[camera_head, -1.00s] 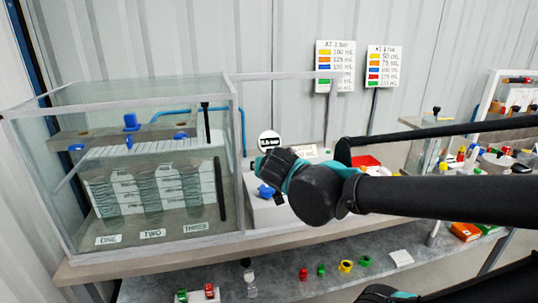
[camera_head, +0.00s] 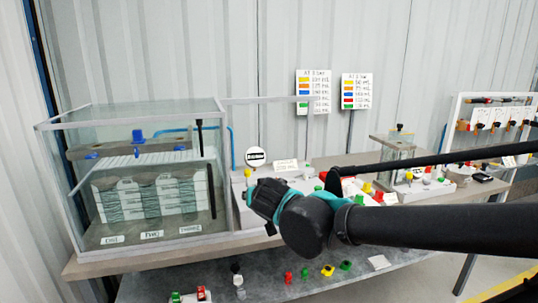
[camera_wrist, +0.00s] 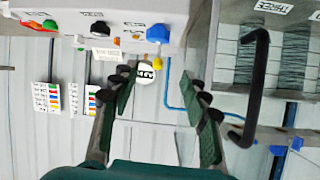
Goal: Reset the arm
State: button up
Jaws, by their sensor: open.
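My arm reaches in from the right in the head view, with its dark and teal wrist in front of the bench. My gripper shows in the wrist view (camera_wrist: 160,97), with its two fingers spread wide and nothing between them. In the head view the fingers are hard to make out at the end of the wrist. Beyond them, the wrist view shows a round white label (camera_wrist: 146,75) and a grey wall. No object is held.
A glass tank (camera_head: 140,185) with stacked blocks stands on the bench at left. A black bent handle (camera_wrist: 257,85) is right of my fingers in the wrist view. Two colour-coded signs (camera_head: 313,91) (camera_head: 357,91) stand behind. A lower shelf (camera_head: 255,283) holds small coloured parts.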

jog(key=d+f+g+h, duration=0.2)
jog(key=d+f, duration=0.5)
jog(key=d, duration=0.2)
jog(key=s+d+f+g, duration=0.3)
jog(key=s+d+f, duration=0.3)
jog(key=f, duration=0.2)
jog(key=s+d+f+m+g, duration=0.1)
jog(key=s+d+f+g, duration=0.2)
jog(key=s+d+f, duration=0.3)
notch_tip(320, 180, down, 2)
jog(key=shift+d+f, duration=0.25)
jog(key=shift+d, duration=0.4)
jog(key=shift+w, duration=0.1)
